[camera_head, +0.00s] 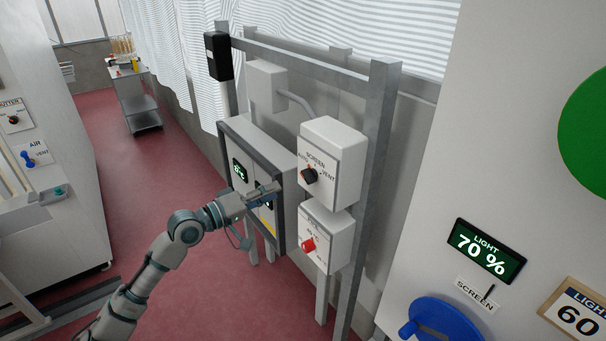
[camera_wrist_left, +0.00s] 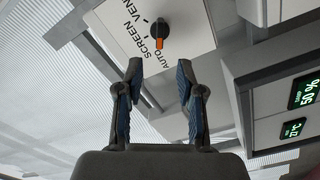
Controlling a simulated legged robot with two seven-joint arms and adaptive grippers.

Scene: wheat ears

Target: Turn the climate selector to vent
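The climate selector is a black knob with an orange pointer (camera_head: 309,175) on the front of a white box (camera_head: 341,138) marked SCREEN, with VENT at its right. It also shows in the left wrist view (camera_wrist_left: 161,28), where the orange end points down, towards the AUTO side. My left gripper (camera_head: 274,190) is left of the knob and a little lower, apart from it. In the left wrist view its two blue-padded fingers (camera_wrist_left: 159,75) are spread with nothing between them, and the knob is beyond the gap. My right gripper is not in view.
A white box with a red knob (camera_head: 308,244) hangs just below. A grey cabinet with displays (camera_head: 254,145) stands behind my left gripper. Grey frame posts (camera_head: 376,120) rise at the right. A panel with a blue wheel (camera_head: 447,322) is at the lower right. The red floor at left is open.

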